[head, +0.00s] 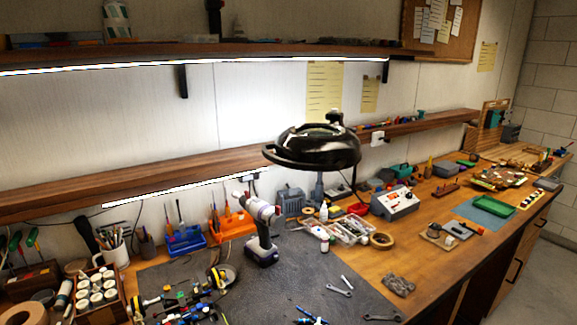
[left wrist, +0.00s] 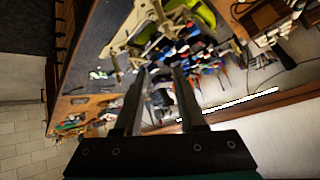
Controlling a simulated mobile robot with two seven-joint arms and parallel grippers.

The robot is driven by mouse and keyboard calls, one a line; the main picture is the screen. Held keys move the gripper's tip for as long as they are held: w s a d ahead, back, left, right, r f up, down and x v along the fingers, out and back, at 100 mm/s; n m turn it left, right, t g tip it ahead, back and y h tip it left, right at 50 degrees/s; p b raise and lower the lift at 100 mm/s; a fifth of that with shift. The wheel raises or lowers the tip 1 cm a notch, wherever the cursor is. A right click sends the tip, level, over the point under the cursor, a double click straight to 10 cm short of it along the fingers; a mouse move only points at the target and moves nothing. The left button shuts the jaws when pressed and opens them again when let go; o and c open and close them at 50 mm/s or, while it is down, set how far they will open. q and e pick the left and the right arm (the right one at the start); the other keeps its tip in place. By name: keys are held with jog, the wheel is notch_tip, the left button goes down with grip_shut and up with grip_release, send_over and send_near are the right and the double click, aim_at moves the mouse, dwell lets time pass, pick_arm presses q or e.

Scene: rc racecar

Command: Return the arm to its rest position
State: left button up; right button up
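My left gripper (left wrist: 161,72) shows only in the left wrist view. Its two dark fingers are apart with a gap between them, and I see nothing held. Beyond the fingertips is the cluttered workbench, seen at a tilt. The head view shows neither of my arms. An RC car (head: 180,303) with yellow-rimmed wheels sits at the lower left of the bench, cut off by the bottom edge. My right gripper is in neither view.
A cordless drill (head: 262,228) stands upright on the dark mat (head: 290,275). A black lamp head (head: 312,150) hangs over the bench. Wrenches (head: 340,290) lie at the front. A jar rack (head: 95,295) stands at left. A grey power unit (head: 395,203) stands farther right.

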pick_arm(q)
jog(key=s+f+n+g, duration=0.1)
jog(key=s+f+g, duration=0.45)
jog(key=s, duration=0.55)
notch_tip(320, 180, down, 30)
jog(key=s+g+b, duration=0.1)
jog(key=s+b, duration=0.1)
jog(key=b, duration=0.7)
jog(key=s+a+f+b, duration=0.1)
jog(key=s+f+b, duration=0.3)
jog(key=s+f, duration=0.4)
jog(key=s+a+f+g+b, duration=0.1)
jog(key=s+f+b, duration=0.3)
jog(key=f, duration=1.2)
jog(key=s, duration=0.4)
jog(key=shift+h+b, duration=0.3)
jog(key=shift+s+g, duration=0.1)
jog(key=shift+g, duration=0.15)
